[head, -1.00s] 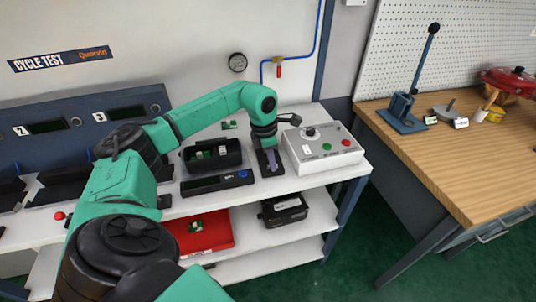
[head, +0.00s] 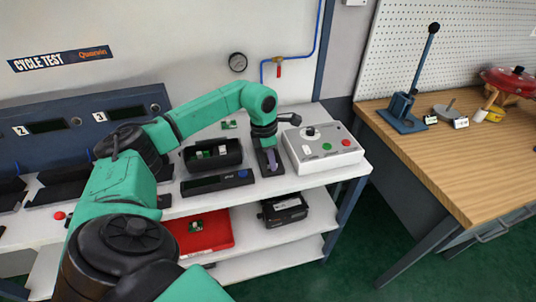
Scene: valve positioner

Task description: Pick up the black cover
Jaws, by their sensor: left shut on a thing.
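My left gripper (head: 268,154) points down at the right part of the white bench, between an open black housing and a white control box. It is shut on a dark flat piece, which looks like the black cover (head: 270,169). The cover seems to be at bench level; I cannot tell whether it is lifted. My gripper hides part of it. The open black housing (head: 213,156) with a green board inside stands just left of the gripper. My right gripper is not in view.
The white control box (head: 322,150) with buttons stands close right of the gripper. A dark device with a display (head: 217,183) lies in front of the housing. A red tray (head: 203,231) and a black unit (head: 284,210) sit on the shelf below. A wooden table (head: 462,160) stands at right.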

